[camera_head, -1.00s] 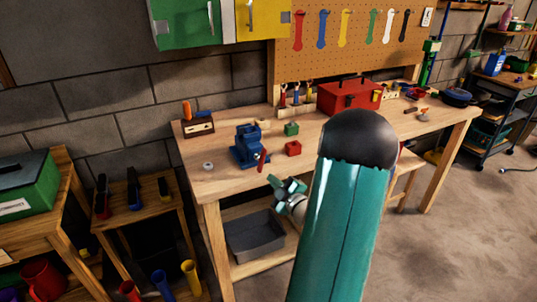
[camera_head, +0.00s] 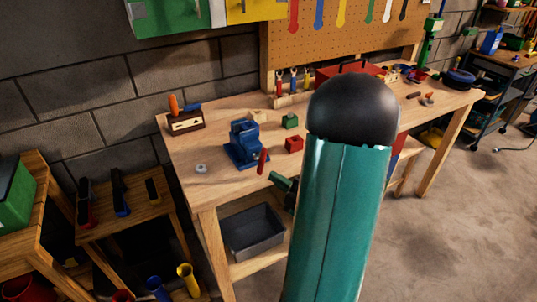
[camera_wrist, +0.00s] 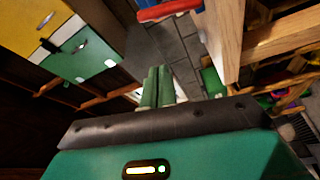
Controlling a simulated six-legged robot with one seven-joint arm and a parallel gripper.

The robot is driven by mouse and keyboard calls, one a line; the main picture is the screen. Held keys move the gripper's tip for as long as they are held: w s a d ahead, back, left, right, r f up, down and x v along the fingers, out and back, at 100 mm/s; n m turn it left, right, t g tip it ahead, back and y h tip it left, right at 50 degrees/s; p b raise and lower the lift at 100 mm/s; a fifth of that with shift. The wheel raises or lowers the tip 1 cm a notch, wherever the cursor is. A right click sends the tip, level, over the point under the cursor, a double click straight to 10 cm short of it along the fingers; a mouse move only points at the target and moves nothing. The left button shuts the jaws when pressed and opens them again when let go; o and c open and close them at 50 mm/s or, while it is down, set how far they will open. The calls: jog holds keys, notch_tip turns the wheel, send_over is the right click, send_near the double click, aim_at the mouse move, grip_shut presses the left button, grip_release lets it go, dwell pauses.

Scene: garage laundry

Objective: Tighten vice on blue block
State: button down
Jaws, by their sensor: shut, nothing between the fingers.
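The blue vice (camera_head: 245,143) stands near the front left of the wooden workbench (camera_head: 215,178). Its red handle (camera_head: 263,161) hangs at the front, towards the bench edge. I cannot pick out a separate blue block against the vice. My gripper (camera_head: 282,181) is low and right of the handle, apart from it in the picture, and mostly hidden behind my teal arm link. In the wrist view my gripper (camera_wrist: 158,86) has its two green fingers together, with nothing between them. The vice is not visible in the wrist view.
A green block (camera_head: 290,120) and a red block (camera_head: 294,144) lie right of the vice. A small round metal piece (camera_head: 201,169) lies to its left. A grey bin (camera_head: 252,232) sits on the lower shelf. A red toolbox (camera_head: 350,70) stands behind.

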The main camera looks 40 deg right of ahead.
aim_at(264, 160)
jog(key=w, duration=0.3)
jog(key=w+d, duration=0.1)
jog(key=w, duration=0.2)
jog(key=w+d, duration=0.1)
jog(key=w, duration=0.2)
jog(key=shift+w+d, duration=0.1)
jog(key=shift+d, duration=0.45)
jog(key=shift+d, duration=0.1)
dwell(0.4)
